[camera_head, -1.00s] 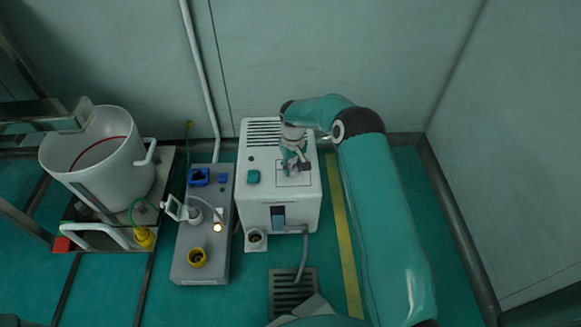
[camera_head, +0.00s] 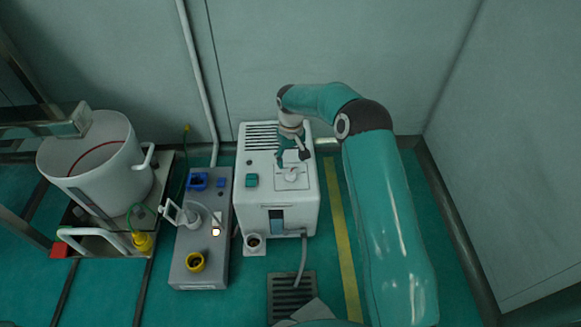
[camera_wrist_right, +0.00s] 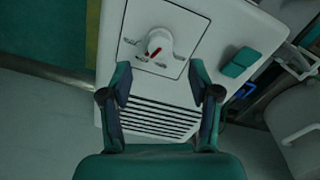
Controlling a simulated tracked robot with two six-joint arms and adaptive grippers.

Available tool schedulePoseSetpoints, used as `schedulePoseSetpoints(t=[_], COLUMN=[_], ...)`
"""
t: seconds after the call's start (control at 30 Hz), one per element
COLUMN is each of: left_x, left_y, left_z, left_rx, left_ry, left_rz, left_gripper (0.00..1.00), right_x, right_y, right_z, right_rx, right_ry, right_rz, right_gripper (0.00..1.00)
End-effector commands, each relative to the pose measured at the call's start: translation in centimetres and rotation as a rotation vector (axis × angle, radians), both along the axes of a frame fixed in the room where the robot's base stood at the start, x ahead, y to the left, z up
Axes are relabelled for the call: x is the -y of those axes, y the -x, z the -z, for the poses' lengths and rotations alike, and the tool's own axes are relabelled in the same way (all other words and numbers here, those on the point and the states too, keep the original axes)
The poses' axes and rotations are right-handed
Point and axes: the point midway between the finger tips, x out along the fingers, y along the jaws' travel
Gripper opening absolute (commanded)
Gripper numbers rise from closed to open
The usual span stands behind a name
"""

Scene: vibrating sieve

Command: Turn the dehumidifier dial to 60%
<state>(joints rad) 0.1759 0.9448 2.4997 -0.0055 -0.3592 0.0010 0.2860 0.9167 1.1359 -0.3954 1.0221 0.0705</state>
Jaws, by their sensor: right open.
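The dehumidifier (camera_head: 258,212) is a white box with a vent grille and a square dial panel on its top. The dial (camera_head: 291,174) is a white round knob; in the right wrist view the dial (camera_wrist_right: 159,43) shows a red pointer mark and printed labels around it, too small to read. My right gripper (camera_head: 290,163) is above the top, just behind the dial. In the right wrist view my right gripper (camera_wrist_right: 160,84) has its fingers spread wide and empty, with the dial beyond the fingertips. My left gripper is not in view.
A teal block (camera_head: 251,181) sits on the dehumidifier's top, left of the dial. A grey unit (camera_head: 202,272) with a yellow ring and blue parts stands to the left. A white bucket (camera_head: 112,180) stands further left. The wall is close behind.

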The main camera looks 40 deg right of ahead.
Motion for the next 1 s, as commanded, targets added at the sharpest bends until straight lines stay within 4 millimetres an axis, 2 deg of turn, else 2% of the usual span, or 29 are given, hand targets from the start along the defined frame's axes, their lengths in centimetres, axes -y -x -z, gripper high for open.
schedulePoseSetpoints(t=[0.1,0.33,0.9,1.0], left_x=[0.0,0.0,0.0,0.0], left_y=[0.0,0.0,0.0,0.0], left_z=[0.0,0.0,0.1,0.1], left_rx=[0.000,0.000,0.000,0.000], left_ry=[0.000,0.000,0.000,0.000], left_rz=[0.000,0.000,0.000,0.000], left_gripper=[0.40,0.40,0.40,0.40], right_x=[0.0,0.0,0.0,-0.8], right_y=[-0.2,-0.2,-0.1,-0.3], right_z=[-2.5,-5.2,-5.7,-5.4], right_rx=[0.005,0.002,0.000,-0.004], right_ry=[0.001,0.001,0.000,-0.002], right_rz=[-0.001,-0.001,-0.001,-0.014], right_gripper=[0.62,0.62,0.62,0.62])
